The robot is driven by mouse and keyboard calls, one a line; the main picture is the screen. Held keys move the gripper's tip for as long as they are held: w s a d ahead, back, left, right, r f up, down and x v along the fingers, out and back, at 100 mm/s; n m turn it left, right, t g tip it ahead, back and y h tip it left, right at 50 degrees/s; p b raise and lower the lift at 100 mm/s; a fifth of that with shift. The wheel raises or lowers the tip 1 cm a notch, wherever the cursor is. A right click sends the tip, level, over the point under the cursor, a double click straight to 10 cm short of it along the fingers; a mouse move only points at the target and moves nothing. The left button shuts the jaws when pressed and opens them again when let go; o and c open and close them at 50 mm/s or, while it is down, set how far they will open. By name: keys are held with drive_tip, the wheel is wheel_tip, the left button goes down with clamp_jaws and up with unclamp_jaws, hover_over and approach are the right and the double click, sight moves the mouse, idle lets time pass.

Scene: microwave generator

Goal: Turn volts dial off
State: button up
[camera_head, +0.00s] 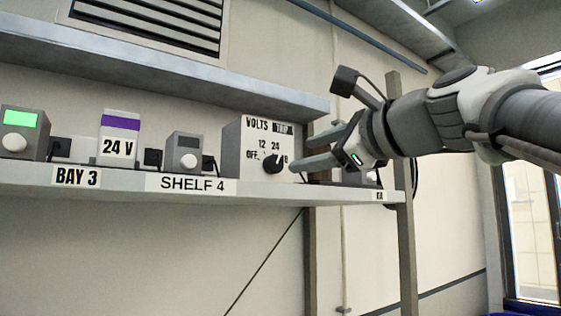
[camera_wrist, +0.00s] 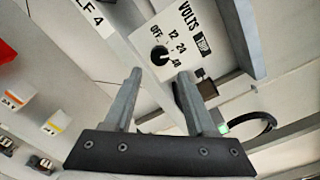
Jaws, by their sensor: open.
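The volts dial (camera_head: 273,163) is a black knob on the pale front of a grey box (camera_head: 240,150) on the shelf. The face reads VOLTS, with marks OFF, 12, 24 and a partly covered mark at the right that looks like 48. The knob's pointer seems to lie toward that right-hand mark. The dial (camera_wrist: 152,59) also shows in the wrist view, just beyond and between the fingertips. My gripper (camera_head: 298,152) is open and empty, coming in from the right. Its fingers (camera_wrist: 159,75) appear spread around the dial's line, with contact not clear.
The shelf edge (camera_head: 150,189) runs below the dial box. A small grey device (camera_head: 183,152), a 24 V box (camera_head: 118,145) and a green-screened unit (camera_head: 22,130) stand to its left. An upper ledge (camera_head: 170,80) overhangs the shelf. A post (camera_head: 405,240) stands at the right.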

sight(275, 163)
drive_tip(key=p+x, duration=0.2)
drive_tip(key=x, duration=0.7)
drive_tip(key=shift+w+a, duration=0.2)
drive_tip(key=shift+w, duration=0.1)
drive_tip(key=shift+c, duration=0.3)
clamp_jaws()
